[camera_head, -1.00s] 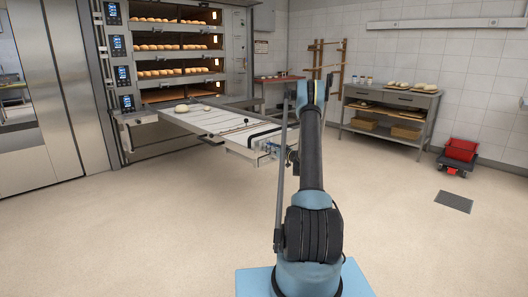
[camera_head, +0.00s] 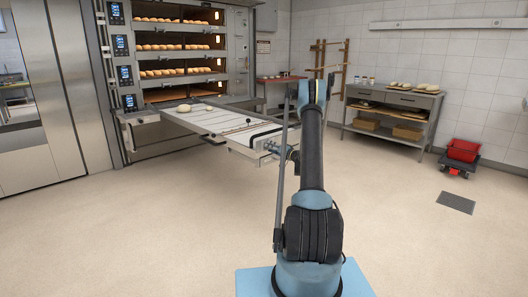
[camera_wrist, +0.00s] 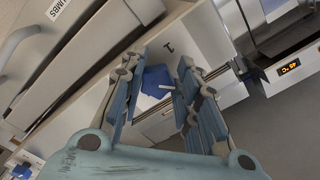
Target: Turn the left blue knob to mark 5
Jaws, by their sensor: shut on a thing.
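In the wrist view a blue knob (camera_wrist: 157,80) sits between the two blue-grey fingers of my gripper (camera_wrist: 156,85), on a pale panel with a dark mark (camera_wrist: 168,46) beside it. My gripper is shut on this knob; the fingers hide parts of its sides. A second blue thing (camera_wrist: 22,171), perhaps another knob, shows at the lower left corner. I cannot read a mark 5 or the knob's setting. In the head view my gripper (camera_head: 287,152) is at the near end of the loader table (camera_head: 205,124), small and partly behind my arm.
A deck oven with bread (camera_head: 180,48) stands behind the loader table. A bench (camera_head: 390,104) and a red crate (camera_head: 462,150) are at the right. A lit temperature display (camera_wrist: 290,67) shows in the wrist view. The floor around my base is clear.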

